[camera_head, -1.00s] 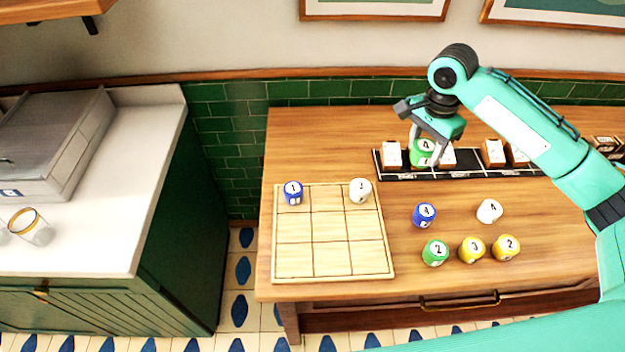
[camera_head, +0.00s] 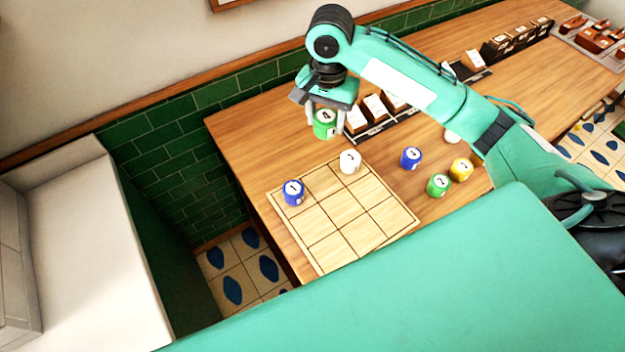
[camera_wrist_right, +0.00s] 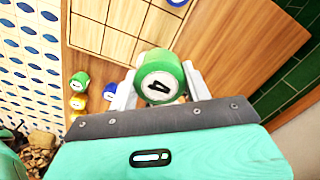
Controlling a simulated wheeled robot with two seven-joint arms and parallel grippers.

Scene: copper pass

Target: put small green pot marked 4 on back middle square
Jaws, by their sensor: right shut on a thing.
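The small green pot marked 4 (camera_head: 325,129) is held upright between the fingers of my right gripper (camera_head: 327,122), above the wooden table behind the grid board (camera_head: 334,264). In the right wrist view the pot (camera_wrist_right: 158,68) sits between the two fingertips (camera_wrist_right: 160,90), its 4 facing the camera. The back middle square (camera_head: 322,183) is bare, between a blue pot marked 1 (camera_head: 293,193) on the back left square and a white pot (camera_head: 350,162) on the back right square. My left gripper is not in view.
A blue pot (camera_head: 411,158), a green pot marked 2 (camera_head: 438,186), a yellow pot (camera_head: 461,169) and a partly hidden white pot (camera_head: 451,136) stand right of the board. A black rack with white-labelled blocks (camera_head: 374,107) stands behind. The other board squares are empty.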

